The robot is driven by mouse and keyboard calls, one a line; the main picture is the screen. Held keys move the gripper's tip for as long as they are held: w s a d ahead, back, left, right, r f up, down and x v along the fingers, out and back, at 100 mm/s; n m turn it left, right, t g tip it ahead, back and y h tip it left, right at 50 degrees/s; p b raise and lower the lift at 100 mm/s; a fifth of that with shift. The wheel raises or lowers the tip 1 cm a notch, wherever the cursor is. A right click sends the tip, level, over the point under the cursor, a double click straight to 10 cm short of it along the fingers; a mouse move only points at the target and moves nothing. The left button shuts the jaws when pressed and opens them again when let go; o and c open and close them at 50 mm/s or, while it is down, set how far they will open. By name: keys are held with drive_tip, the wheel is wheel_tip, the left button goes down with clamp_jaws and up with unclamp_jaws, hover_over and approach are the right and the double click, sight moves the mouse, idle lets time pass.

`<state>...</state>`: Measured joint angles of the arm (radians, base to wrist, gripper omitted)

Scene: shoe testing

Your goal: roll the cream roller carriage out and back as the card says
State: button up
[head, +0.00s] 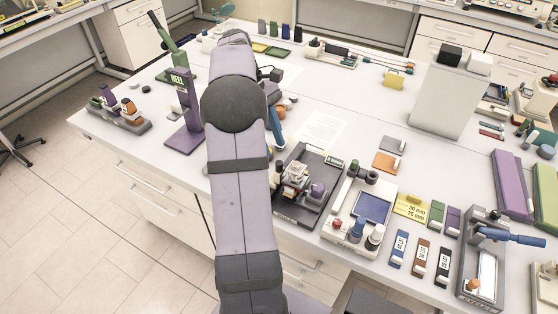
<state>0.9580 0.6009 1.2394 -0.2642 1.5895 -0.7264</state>
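My arm rises through the middle of the head view and hides part of the table. My gripper is not visible; the arm covers where its end could be. A yellow card (411,207) with "30 mm" and "75 mm" on it lies right of centre. A small pale carriage-like part (295,176) sits on a dark-based device (320,204) just right of my arm. I cannot tell for sure that it is the cream roller carriage. A dark frame with a pale bed (487,275) and a blue handle (513,236) stands at the lower right.
A pale instrument with a blue screen (372,207) stands beside the dark-based device. Labelled blocks (421,253) line the front edge. A purple stand marked "HEEL" (185,115) is left of my arm. A tall grey box (446,98) stands right.

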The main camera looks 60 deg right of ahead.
sight(279, 163)
drive_tip(key=shift+p+x, duration=0.8)
drive_tip(key=shift+x, duration=2.8)
